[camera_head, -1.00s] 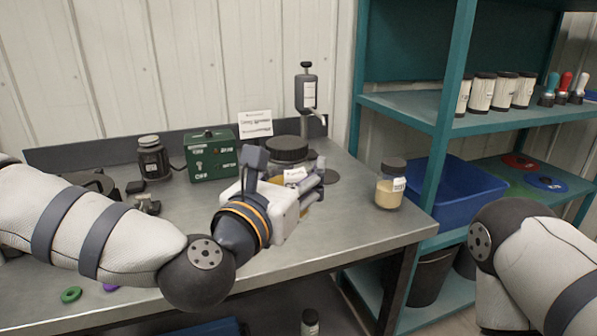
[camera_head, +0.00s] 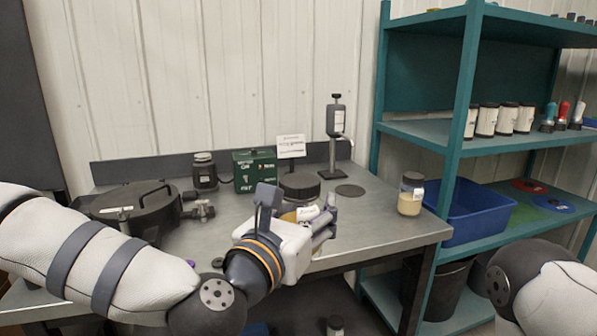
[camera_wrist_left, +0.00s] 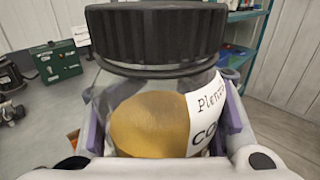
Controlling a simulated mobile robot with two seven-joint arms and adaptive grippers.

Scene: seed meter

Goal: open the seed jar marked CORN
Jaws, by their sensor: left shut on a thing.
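The seed jar (camera_wrist_left: 150,120) fills the left wrist view. It is clear, holds yellow seed and has a ribbed black lid (camera_wrist_left: 155,32) on top. Its white label (camera_wrist_left: 207,112) is cut off at the right edge; I can read "CO" on it. My left gripper (camera_head: 318,228) is shut around the jar body, with fingers (camera_wrist_left: 97,125) on both sides. In the head view the black lid (camera_head: 299,187) shows above the gripper, which mostly hides the jar. I cannot tell whether the jar touches the table. My right gripper is out of view.
Another dark-lidded jar (camera_head: 410,197) with tan contents stands at the table's right end. A green box (camera_head: 254,171), a dark bottle (camera_head: 204,172), a sign (camera_head: 291,147) and a stand (camera_head: 334,130) are behind. A black round device (camera_head: 130,208) sits left. Teal shelves stand right.

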